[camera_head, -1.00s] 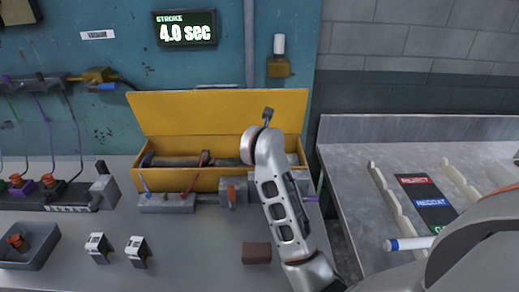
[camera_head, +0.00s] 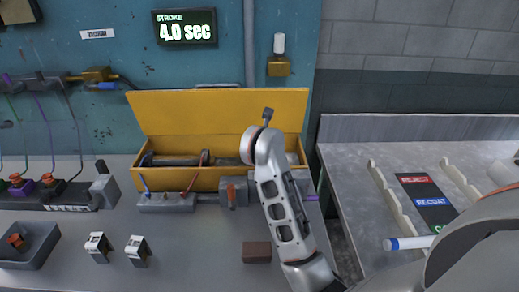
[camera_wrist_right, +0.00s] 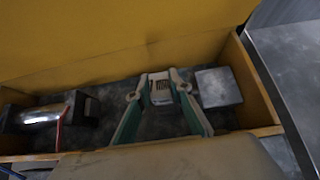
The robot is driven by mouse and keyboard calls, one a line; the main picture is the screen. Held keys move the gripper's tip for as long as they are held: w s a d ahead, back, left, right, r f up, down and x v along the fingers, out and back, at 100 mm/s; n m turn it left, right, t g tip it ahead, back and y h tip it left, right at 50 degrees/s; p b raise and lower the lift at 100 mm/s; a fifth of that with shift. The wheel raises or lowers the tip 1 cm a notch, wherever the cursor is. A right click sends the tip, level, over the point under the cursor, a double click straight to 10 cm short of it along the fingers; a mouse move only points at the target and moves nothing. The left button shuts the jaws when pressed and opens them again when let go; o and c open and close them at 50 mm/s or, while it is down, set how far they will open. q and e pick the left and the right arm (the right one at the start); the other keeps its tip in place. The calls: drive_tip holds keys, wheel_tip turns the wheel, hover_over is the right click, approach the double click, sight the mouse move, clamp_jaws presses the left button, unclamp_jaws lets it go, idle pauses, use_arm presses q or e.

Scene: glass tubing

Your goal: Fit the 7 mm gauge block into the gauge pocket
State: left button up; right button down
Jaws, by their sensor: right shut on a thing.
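My right gripper (camera_wrist_right: 161,84) shows in the wrist view with its green-sided fingers reaching into the yellow box (camera_wrist_right: 262,105). It is shut on a small pale block with dark markings (camera_wrist_right: 161,97), seemingly a gauge block; its size marking is unreadable. The block is over the box's dark interior; I cannot tell whether it touches the floor. In the head view my right arm hides this gripper and block. Two similar small black-and-white blocks stand on the bench, one on the left (camera_head: 97,247) and one on the right (camera_head: 138,251). I cannot clearly make out the gauge pocket. My left gripper is not in view.
In the wrist view, a grey block (camera_wrist_right: 218,88) lies right of the fingers and a metal cylinder (camera_wrist_right: 38,117) left. The yellow box's raised lid (camera_head: 210,112) stands behind. A brown block (camera_head: 257,252) and a grey tray (camera_head: 28,246) sit on the bench. The front centre is clear.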

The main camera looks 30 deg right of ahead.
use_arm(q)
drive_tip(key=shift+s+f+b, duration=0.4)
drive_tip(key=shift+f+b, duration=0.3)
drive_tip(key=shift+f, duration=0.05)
use_arm(e)
drive_tip(key=shift+s, duration=0.3)
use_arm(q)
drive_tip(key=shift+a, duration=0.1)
use_arm(e)
drive_tip(key=shift+w+r, duration=0.1)
drive_tip(key=shift+r, duration=0.05)
drive_tip(key=shift+w+d+r, duration=0.15)
drive_tip(key=shift+r, duration=0.1)
